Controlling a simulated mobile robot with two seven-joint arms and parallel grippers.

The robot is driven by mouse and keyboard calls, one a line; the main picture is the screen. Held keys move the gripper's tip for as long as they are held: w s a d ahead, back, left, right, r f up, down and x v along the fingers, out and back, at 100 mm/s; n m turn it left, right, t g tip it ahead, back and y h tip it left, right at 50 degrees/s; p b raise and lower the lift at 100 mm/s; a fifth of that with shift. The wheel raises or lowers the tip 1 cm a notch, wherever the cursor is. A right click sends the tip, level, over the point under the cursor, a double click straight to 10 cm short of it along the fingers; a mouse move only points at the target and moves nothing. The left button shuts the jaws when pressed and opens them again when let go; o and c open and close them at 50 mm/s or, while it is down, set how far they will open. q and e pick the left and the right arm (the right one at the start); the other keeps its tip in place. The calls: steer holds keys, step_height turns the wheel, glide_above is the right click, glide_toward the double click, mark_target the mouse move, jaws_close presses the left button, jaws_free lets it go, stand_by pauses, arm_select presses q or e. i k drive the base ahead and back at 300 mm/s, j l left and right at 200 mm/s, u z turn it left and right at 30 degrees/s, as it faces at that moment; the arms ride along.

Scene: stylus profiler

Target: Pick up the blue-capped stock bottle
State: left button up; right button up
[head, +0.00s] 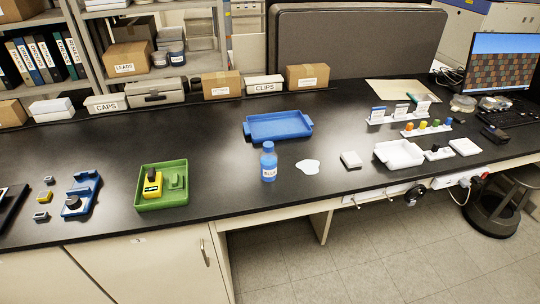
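The blue-capped stock bottle (268,162) stands upright near the front edge of the black bench in the head view, a little right of the middle of the bench's left part. It has a blue body, a blue cap and a white label with dark lettering. Nothing touches it. Neither of my grippers shows in the head view.
A blue tray (278,126) lies behind the bottle and a white puddle-shaped patch (308,166) lies right of it. A green tray (162,186) with a yellow item is to the left.

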mark_target(268, 161)
steer(key=u, duration=0.4)
steer(key=l+u, duration=0.2)
steer(key=u, duration=0.25)
steer(key=l+u, duration=0.25)
steer(key=u, duration=0.15)
steer(key=l+u, duration=0.2)
steer(key=u, duration=0.25)
steer(key=l+u, duration=0.15)
steer(key=l, duration=0.2)
steer(key=k+l+u, duration=0.2)
steer(key=l, duration=0.15)
steer(key=l+u, duration=0.15)
steer(key=l, duration=0.15)
steer(key=k, duration=0.05)
